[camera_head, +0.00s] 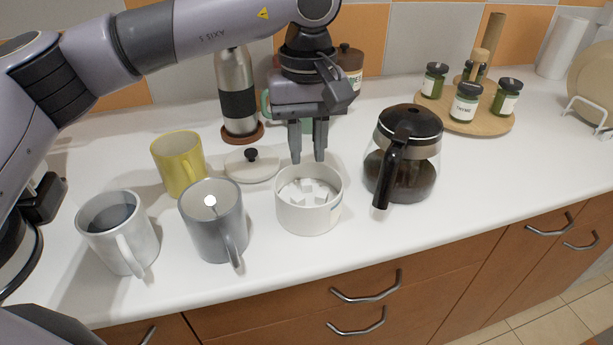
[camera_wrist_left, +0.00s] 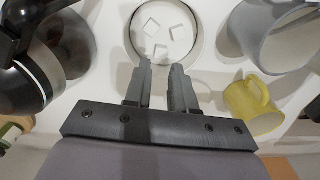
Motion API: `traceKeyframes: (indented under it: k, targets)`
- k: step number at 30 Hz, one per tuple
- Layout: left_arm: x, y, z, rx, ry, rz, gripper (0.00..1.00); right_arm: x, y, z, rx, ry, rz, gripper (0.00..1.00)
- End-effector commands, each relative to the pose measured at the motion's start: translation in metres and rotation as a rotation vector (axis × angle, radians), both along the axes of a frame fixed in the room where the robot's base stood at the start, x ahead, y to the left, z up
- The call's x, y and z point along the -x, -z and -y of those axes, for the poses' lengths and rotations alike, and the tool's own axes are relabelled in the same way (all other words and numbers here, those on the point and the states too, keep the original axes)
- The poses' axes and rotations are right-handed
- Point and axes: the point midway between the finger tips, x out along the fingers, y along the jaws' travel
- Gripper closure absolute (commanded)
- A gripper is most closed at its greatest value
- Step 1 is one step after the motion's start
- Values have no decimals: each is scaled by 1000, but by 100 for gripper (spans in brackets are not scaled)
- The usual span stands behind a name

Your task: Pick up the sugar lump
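Several white sugar lumps (camera_head: 307,187) lie inside an open white round pot (camera_head: 308,219) on the counter. In the left wrist view, lumps (camera_wrist_left: 176,32) sit apart on the pot's floor, inside its rim (camera_wrist_left: 199,30). My left gripper (camera_head: 308,159) points down just above the pot's back rim. Its two fingers are apart with nothing between them, also in the left wrist view (camera_wrist_left: 161,66). My right gripper is not in view.
A glass coffee pot (camera_head: 420,160) stands close right of the sugar pot. A grey mug (camera_head: 214,232), yellow mug (camera_head: 179,166) and white mug (camera_head: 109,240) stand left. A lid (camera_head: 265,172) lies behind, near a steel flask (camera_head: 234,70). The counter at right front is clear.

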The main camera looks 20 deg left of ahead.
Motion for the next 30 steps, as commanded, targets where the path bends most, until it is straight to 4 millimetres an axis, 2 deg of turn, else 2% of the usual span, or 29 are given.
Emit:
traceKeyframes:
  k: [10,19,20,21,22,30]
  targets:
    - [3,48,-1,0,-1,-1,76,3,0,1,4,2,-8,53]
    - [3,55,0,2,-1,1,76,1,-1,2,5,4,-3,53]
    - [3,55,0,2,-1,0,79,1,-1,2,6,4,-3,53]
    - [3,55,0,2,-1,0,92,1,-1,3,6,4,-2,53]
    - [3,55,0,2,-1,0,100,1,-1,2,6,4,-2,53]
    - [3,55,0,2,-1,0,100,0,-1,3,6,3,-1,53]
